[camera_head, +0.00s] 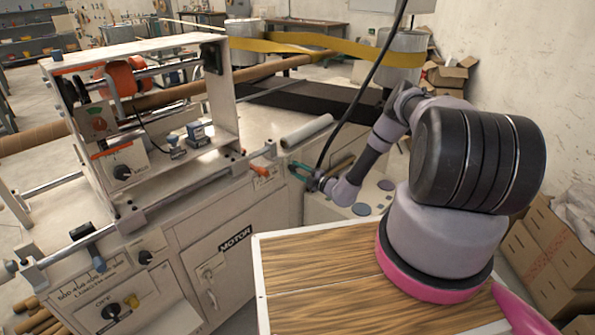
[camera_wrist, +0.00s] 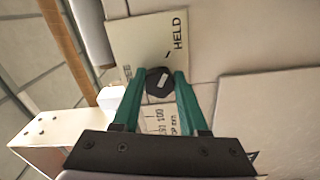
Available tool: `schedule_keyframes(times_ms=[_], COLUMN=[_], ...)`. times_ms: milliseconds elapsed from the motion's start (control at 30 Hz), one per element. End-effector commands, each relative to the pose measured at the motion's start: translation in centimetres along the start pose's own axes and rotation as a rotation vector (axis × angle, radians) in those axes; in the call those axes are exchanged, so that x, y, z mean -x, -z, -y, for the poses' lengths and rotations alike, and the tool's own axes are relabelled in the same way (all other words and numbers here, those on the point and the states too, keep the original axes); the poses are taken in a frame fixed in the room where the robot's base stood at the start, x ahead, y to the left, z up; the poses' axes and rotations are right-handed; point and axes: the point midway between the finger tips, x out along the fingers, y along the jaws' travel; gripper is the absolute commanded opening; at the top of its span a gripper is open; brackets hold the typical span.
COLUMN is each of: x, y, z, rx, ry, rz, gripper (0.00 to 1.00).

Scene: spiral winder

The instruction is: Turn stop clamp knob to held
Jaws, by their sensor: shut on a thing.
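The stop clamp knob (camera_wrist: 153,83) is a small black knob with a pale pointer mark, in the middle of the wrist view. It sits on a cream label plate (camera_wrist: 135,40) with "HELD" printed at the upper right and a partly hidden word ending in "EE" at the left. A short tick mark lies between the knob and "HELD". The pointer's exact setting is hard to tell. My gripper (camera_wrist: 161,76) is shut on the knob, one green finger on each side. In the head view my gripper (camera_head: 299,171) is at the machine's right end; the knob cannot be made out there.
An orange-handled lever (camera_head: 262,163) and a pale roll (camera_head: 307,131) are close to my gripper. A cabinet door marked "MOTOR" (camera_head: 235,238) is at the left. A wood-topped surface (camera_head: 330,275) lies in front. Cardboard boxes (camera_head: 545,250) stand at the right.

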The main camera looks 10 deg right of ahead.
Motion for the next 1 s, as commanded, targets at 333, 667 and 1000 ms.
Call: schedule_keyframes(times_ms=[333, 667, 1000], x=[0.2, 0.1, 2.9], y=[0.0, 0.0, -0.1], z=[0.2, 0.1, 0.1], rx=[-0.006, -0.004, -0.006], ry=[0.004, 0.002, 0.002], rz=[0.002, 0.001, 0.004], gripper=[0.0, 0.73, 0.73])
